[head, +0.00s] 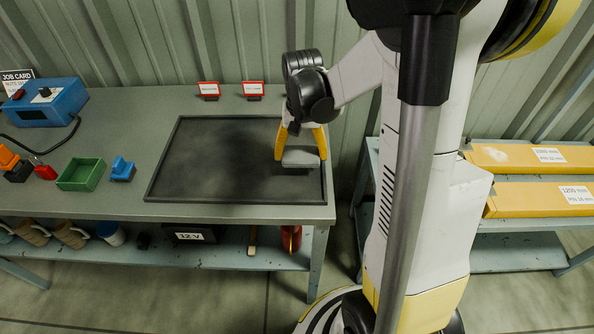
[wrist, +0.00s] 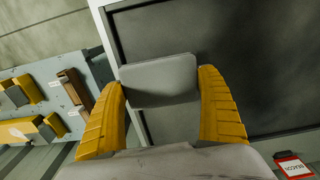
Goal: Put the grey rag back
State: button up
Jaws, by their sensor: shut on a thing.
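The grey rag (head: 300,158) looks like a flat, folded, light grey block. It is between the two yellow fingers of my gripper (head: 301,154), over the right part of the black mat (head: 215,165) on the workbench. In the wrist view the rag (wrist: 160,80) spans the gap between the fingers of my gripper (wrist: 160,95), with the dark mat (wrist: 235,50) beyond it. A dark patch shows just under the rag in the head view; I cannot tell whether it touches the mat.
Two small red-framed signs (head: 208,90) (head: 253,90) stand behind the mat. A green tray (head: 81,174), a blue holder (head: 122,169) and a blue box (head: 46,102) are left. Long yellow boxes (head: 535,198) lie on the right rack. The mat's left part is bare.

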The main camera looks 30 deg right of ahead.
aim_at(297, 172)
jog(key=shift+a+f, duration=0.45)
jog(key=shift+a, duration=0.05)
notch_tip(297, 172, down, 4)
jog(key=shift+w+r+b, duration=0.1)
jog(key=shift+b, duration=1.1)
